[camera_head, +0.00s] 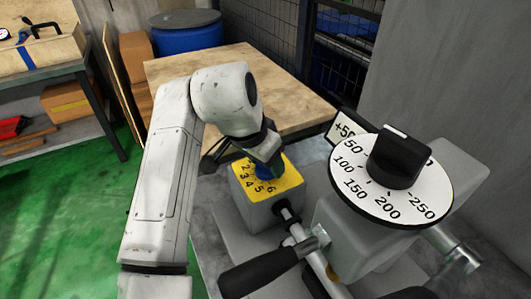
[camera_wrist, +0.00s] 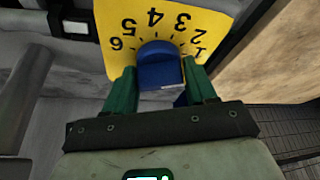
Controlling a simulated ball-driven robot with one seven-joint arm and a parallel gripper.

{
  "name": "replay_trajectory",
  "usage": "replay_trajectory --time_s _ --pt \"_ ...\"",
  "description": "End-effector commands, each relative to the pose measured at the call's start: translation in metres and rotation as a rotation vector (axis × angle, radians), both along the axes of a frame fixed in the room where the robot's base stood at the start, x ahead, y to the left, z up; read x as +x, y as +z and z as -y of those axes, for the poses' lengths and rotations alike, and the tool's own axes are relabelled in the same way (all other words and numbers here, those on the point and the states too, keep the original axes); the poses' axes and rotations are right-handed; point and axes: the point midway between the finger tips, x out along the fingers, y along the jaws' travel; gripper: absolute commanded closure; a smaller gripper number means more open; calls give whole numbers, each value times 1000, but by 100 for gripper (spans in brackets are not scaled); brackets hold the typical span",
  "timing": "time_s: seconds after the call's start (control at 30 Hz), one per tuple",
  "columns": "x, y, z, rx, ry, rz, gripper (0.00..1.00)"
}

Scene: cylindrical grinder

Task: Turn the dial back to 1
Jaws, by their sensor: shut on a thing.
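The dial is a blue knob (camera_wrist: 160,64) on a yellow plate (camera_wrist: 116,22) with black numbers 1 to 6. In the wrist view the plate appears upside down, with 1 at the right and 6 at the left. My gripper (camera_wrist: 158,72) is shut on the knob, with one green finger on each side of it. A thin white mark shows on the knob's near face; I cannot tell which number it points to. In the head view the yellow plate (camera_head: 283,183) tops a grey box, and my gripper (camera_head: 265,168) covers most of the blue knob (camera_head: 263,172).
Right of the box is a large white dial (camera_head: 350,179) with a black knob (camera_head: 399,158), marked 50 to 250. A black-handled lever (camera_head: 258,272) stands in front. A wooden table (camera_head: 285,83) and blue barrel (camera_head: 187,38) are behind. Green floor lies open at left.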

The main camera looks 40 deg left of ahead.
Motion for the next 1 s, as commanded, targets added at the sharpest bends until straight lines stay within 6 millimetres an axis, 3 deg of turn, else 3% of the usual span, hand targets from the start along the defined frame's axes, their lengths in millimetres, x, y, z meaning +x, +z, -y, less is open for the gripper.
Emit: replay_trajectory --time_s 0.3,0.8,0.83,1.0 --pt "0 1 0 0 -121 0 75" --pt "0 0 -1 2 -141 0 75" --pt "0 0 -1 2 -141 0 41" --pt "0 0 -1 2 -140 0 25"
